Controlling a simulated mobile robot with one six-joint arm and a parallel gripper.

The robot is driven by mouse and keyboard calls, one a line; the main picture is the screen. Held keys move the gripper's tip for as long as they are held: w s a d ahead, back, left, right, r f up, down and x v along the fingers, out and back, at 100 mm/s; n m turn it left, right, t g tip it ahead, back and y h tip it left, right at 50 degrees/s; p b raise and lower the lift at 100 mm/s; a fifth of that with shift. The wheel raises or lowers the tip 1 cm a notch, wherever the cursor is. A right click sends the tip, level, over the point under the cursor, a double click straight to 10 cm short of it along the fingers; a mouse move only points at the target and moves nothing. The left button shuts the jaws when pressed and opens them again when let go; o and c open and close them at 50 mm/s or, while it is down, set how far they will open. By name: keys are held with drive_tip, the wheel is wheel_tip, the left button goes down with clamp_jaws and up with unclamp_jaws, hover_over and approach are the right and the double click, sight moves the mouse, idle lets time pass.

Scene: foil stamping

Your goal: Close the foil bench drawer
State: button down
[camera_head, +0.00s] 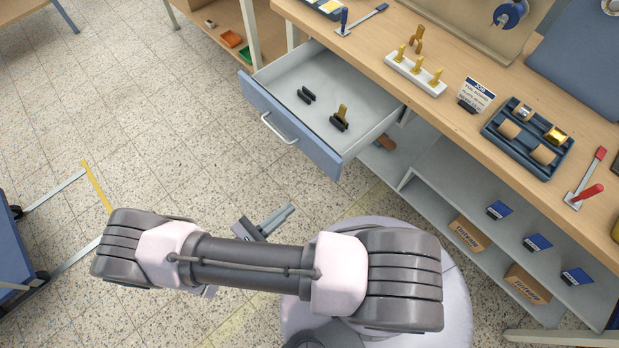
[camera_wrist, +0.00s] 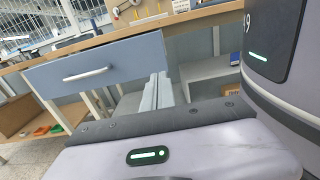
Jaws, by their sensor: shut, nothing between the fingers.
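The foil bench drawer (camera_head: 290,125) stands pulled well out of the wooden bench in the head view. It has a blue front and a silver bar handle (camera_head: 278,129). Inside lie two dark holders, one empty (camera_head: 306,95) and one with a brass piece (camera_head: 341,113) standing in it. The drawer front also shows in the wrist view (camera_wrist: 100,65), with its handle (camera_wrist: 87,74) facing me. My gripper (camera_head: 290,209) is shut and empty, in front of the drawer's right end and apart from the handle. Its grey fingers (camera_wrist: 158,78) show in the wrist view.
The bench top (camera_head: 455,120) carries a white rack of brass pieces (camera_head: 415,74), a job sign (camera_head: 476,94) and a dark tray (camera_head: 527,137) with rolls. Open shelves (camera_head: 450,190) with boxes lie below. The speckled floor left of the drawer is clear.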

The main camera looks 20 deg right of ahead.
sight(333, 172)
drive_tip(key=b+x, duration=0.2)
drive_tip(key=x, duration=1.2)
drive_tip(key=shift+d+f, duration=0.1)
drive_tip(key=shift+d, duration=0.05)
